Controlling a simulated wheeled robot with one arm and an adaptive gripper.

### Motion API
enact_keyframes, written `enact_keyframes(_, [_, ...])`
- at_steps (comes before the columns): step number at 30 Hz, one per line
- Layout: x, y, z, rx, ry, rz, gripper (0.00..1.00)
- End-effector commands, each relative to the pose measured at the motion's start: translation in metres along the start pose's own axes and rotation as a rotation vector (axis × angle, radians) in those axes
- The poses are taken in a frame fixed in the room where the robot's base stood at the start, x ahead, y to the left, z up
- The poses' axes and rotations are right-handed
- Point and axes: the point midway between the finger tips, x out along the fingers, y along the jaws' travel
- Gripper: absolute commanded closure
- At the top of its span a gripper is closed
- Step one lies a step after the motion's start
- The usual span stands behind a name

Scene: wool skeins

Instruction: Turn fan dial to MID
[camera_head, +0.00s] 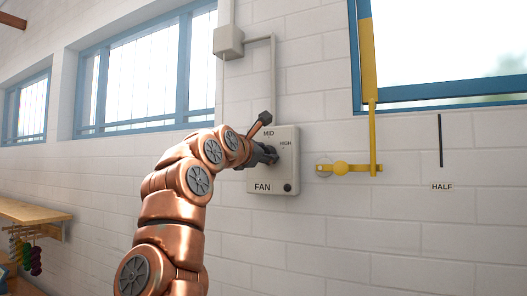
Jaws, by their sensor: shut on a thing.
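The fan control box (287,176) is a pale grey box on the white block wall. It carries the label FAN at its lower left and the marks MID at the top and HIGH at the upper right. My gripper (272,155) is at the middle of the box's face, shut on the fan dial. The dial itself is mostly hidden behind my gripper, and I cannot tell which mark it points to. A small dark round knob (288,188) sits at the box's lower right, apart from my gripper.
A grey conduit (274,80) runs up from the box to a junction box (228,42). A wooden shelf (30,212) with hanging wool skeins (36,261) is at the far left.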

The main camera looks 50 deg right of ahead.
Motion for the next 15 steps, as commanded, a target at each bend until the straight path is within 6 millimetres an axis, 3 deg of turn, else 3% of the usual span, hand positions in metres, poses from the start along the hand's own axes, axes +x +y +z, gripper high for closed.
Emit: enact_keyframes(15, [-0.0002,-0.0016,0.0006,0.421,-0.002,-0.001,0.9])
